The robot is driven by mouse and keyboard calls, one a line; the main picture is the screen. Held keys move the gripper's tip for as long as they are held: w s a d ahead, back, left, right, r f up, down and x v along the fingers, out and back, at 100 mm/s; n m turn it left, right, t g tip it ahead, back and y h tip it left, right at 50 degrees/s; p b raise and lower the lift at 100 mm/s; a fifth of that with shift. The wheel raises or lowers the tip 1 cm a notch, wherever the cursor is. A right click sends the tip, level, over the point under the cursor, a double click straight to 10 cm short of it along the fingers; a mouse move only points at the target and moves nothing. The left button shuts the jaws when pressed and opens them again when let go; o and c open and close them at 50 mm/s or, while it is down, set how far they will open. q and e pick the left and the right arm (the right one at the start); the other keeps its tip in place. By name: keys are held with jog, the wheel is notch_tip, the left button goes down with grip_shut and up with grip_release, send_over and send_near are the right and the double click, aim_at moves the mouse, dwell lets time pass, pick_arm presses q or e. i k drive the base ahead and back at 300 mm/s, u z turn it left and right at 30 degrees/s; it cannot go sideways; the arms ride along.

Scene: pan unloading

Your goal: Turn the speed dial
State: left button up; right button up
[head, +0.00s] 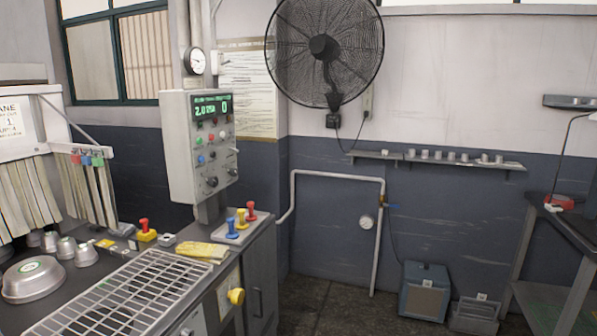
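A grey control box (176,145) stands on a post at the left of centre in the head view. Its lit green display (211,108) is at the top of the panel. Below are rows of small coloured buttons and knobs. Two dark round dials sit low on the panel, a left dial (212,182) and a right dial (232,171). Their labels are too small to read, so I cannot tell which one is the speed dial. Neither of my grippers is in view.
Below the box, a grey cabinet (262,275) carries red, yellow and blue levers (241,218) and yellow gloves (203,252). A wire rack (130,290) and metal pans (34,279) lie at left. A wall fan (323,47) hangs behind. Floor at centre is clear.

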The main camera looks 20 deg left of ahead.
aim_at(214, 181)
jog(key=u, duration=0.05)
jog(key=i, duration=1.7)
jog(key=u, duration=1.65)
jog(key=i, duration=0.7)
jog(key=u, duration=0.5)
